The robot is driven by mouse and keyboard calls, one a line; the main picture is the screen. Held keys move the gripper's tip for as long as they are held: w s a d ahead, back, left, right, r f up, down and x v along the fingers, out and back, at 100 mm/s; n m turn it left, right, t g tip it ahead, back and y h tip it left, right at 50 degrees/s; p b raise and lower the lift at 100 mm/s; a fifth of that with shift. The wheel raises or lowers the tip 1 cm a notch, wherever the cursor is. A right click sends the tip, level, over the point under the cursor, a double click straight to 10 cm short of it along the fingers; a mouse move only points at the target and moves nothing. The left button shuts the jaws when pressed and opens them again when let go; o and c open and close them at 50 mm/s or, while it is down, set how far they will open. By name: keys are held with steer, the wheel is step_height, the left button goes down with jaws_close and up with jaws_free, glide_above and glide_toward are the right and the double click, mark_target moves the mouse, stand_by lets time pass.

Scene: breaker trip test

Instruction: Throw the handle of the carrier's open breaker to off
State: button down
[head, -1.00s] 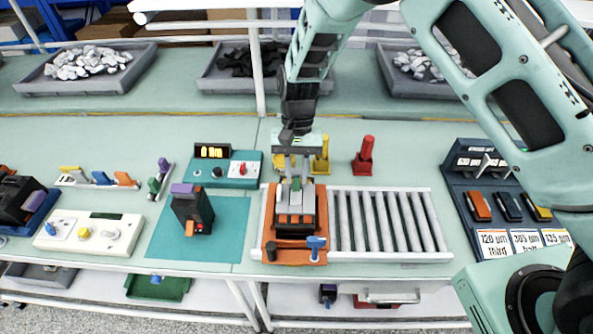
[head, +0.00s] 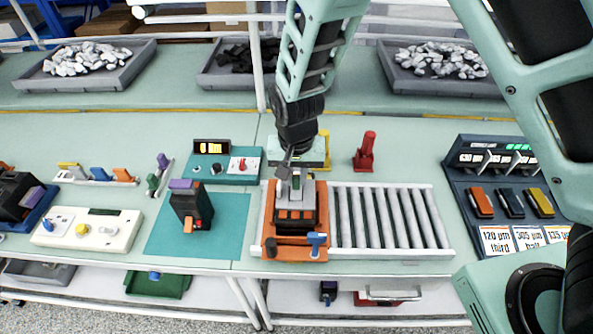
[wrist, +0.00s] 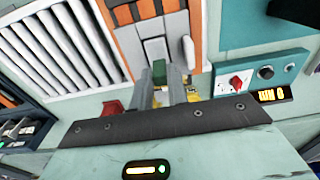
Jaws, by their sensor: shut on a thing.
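The carrier (head: 284,252) is an orange tray at the left end of the roller conveyor. Its breaker (head: 295,215), grey and dark with orange stripes, stands upright in it and also shows in the wrist view (wrist: 128,38). My gripper (head: 295,184) is over the breaker's top. In the wrist view its two grey fingers (wrist: 160,82) are closed on a small green handle (wrist: 160,72), one finger on each side. The fingers and hand partly hide the handle's base, so I cannot tell its exact angle.
A second breaker with a purple handle (head: 181,184) stands on a teal mat (head: 228,225) to the left. A teal meter box (head: 240,177) is behind it. Red (head: 366,155) and yellow posts stand behind the conveyor. The rollers (head: 385,220) right of the carrier are clear.

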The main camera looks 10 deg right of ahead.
steer(key=t, duration=0.1)
steer(key=s+t, duration=0.2)
steer(key=shift+s+a+h+p, duration=0.1)
steer(key=shift+a+h+p, duration=0.2)
steer(key=shift+p, duration=0.1)
steer(key=shift+s+f+t+h+p, duration=0.15)
steer(key=shift+s+f+t, duration=0.15)
steer(key=shift+t, duration=0.6)
steer(key=shift+s+f+t+h+p, duration=0.2)
steer(key=shift+s+t, duration=0.2)
steer(key=shift+t, duration=0.5)
steer(key=c, duration=1.4)
jaws_free()
steer(key=shift+f, duration=0.1)
steer(key=shift+o, duration=0.2)
